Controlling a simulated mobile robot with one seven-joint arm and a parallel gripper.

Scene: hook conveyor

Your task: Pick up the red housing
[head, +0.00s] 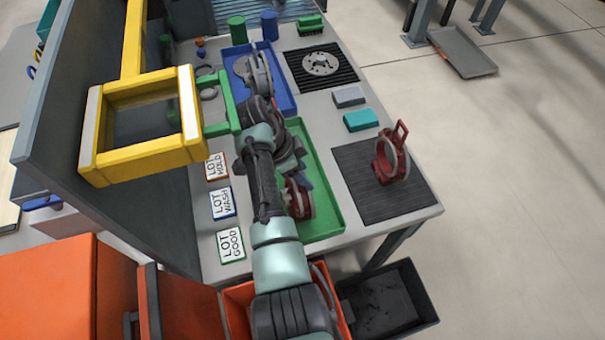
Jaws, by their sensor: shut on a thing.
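One red housing (299,200) is in the green tray (335,215), partly hidden behind my arm. My gripper (301,184) is at this housing and shut on it. The fingers are dark and mostly hidden, so the exact grip does not show. I cannot tell whether the housing touches the tray floor. A second red housing (391,160), ring-shaped with an upright lug, stands on the dark ribbed mat (365,205) at the right, apart from my gripper.
A blue tray (285,92) holds a grey housing (258,75). Teal (361,120) and grey (348,96) blocks lie between the mats. Lot signs (230,244) line the left edge. A yellow frame (143,165) rises at left. A black bin (388,302) stands below the front edge.

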